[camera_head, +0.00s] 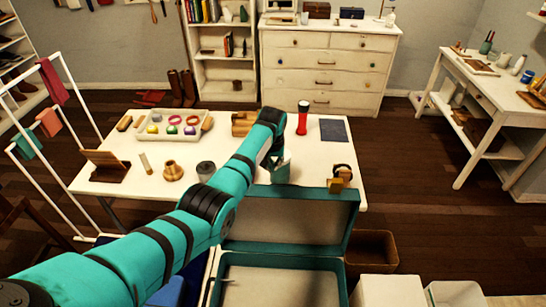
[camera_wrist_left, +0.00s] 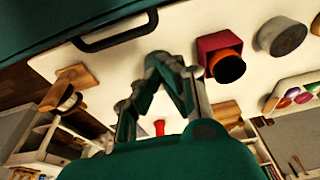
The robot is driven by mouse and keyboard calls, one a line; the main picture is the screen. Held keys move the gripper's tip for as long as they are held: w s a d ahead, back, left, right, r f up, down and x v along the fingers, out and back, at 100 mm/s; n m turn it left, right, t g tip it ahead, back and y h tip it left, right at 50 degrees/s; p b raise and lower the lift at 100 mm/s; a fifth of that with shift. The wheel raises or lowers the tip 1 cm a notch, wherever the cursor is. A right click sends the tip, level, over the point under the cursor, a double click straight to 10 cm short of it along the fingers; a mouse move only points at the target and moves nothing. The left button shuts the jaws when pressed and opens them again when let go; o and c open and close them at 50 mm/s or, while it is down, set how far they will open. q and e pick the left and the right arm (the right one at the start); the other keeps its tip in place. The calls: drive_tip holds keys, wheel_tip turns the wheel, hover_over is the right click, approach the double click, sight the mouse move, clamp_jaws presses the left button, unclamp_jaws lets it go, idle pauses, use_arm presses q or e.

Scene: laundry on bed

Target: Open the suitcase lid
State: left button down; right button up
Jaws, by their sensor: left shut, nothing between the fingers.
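The teal suitcase (camera_head: 341,292) is at the bottom centre of the head view. Its lid (camera_head: 353,212) stands raised at the far side, with the pale lining of the lid and base both showing. My left arm reaches across from the lower left. My left gripper (camera_head: 279,168) is just beyond the lid's top edge, low over the white table, its fingertips hard to make out there. In the left wrist view my left gripper (camera_wrist_left: 163,58) is shut and empty. The teal lid (camera_wrist_left: 40,28) with its dark handle (camera_wrist_left: 116,32) is close beside the fingertips. My right gripper is not in view.
The white table (camera_head: 235,165) behind the suitcase holds a tray (camera_head: 150,137) of coloured items, a red flask (camera_head: 302,118) and several small objects. A brown bin (camera_head: 371,250) stands right of the suitcase. A drying rack (camera_head: 75,85) is at the left.

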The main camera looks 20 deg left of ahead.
use_arm(q)
drive_tip(key=s+p, duration=0.1)
drive_tip(key=s+f+p, duration=0.1)
drive_tip(key=p, duration=0.1)
drive_tip(key=shift+s+d+f, duration=0.2)
drive_tip(key=shift+s+d, duration=0.1)
drive_tip(key=shift+d, duration=0.05)
drive_tip(key=shift+s+d+p, duration=0.1)
drive_tip(key=shift+s+p, duration=0.25)
drive_tip(key=shift+s, duration=0.15)
drive_tip(key=shift+f, duration=0.1)
drive_tip(key=shift+w+f, duration=0.1)
